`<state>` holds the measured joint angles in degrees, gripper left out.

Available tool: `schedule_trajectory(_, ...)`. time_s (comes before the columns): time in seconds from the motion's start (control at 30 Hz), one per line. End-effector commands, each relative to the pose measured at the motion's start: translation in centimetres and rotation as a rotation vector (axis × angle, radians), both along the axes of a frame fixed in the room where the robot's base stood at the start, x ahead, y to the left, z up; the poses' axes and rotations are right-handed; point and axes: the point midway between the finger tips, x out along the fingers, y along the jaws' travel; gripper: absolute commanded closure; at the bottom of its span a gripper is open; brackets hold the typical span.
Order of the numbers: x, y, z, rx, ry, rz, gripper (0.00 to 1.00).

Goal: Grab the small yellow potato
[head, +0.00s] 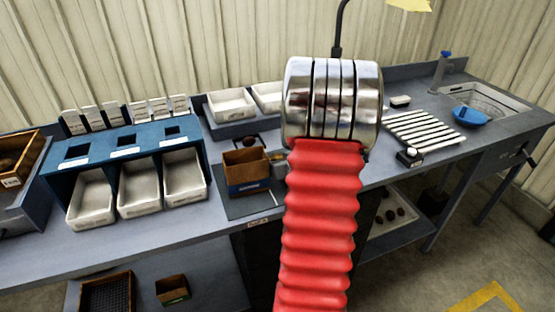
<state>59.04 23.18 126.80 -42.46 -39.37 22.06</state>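I cannot make out a small yellow potato for certain. A tiny tan thing shows just right of the brown cardboard box (246,175), partly hidden by my arm, and I cannot tell what it is. My arm, with its red bellows and shiny metal end, rises through the middle of the head view. My gripper is hidden behind it, so I cannot see its fingers or whether it holds anything.
A blue stand (60,175) holds white bins (118,212) on the left of the bench. White trays (232,116) stand behind the box. A white slatted rack (425,132), a sink (490,104) and a blue bowl (470,116) are at right. Dark potatoes (390,214) lie on the lower shelf.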

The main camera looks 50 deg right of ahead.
Motion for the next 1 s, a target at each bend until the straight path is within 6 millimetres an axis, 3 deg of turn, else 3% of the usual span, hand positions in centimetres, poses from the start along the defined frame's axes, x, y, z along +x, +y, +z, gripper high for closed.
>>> schedule_trajectory(0.37,-0.01,0.03,0.02,0.0,0.0,0.001,0.37)
schedule_trajectory(1.0,-0.02,0.02,0.04,-0.001,0.0,0.0,0.81)
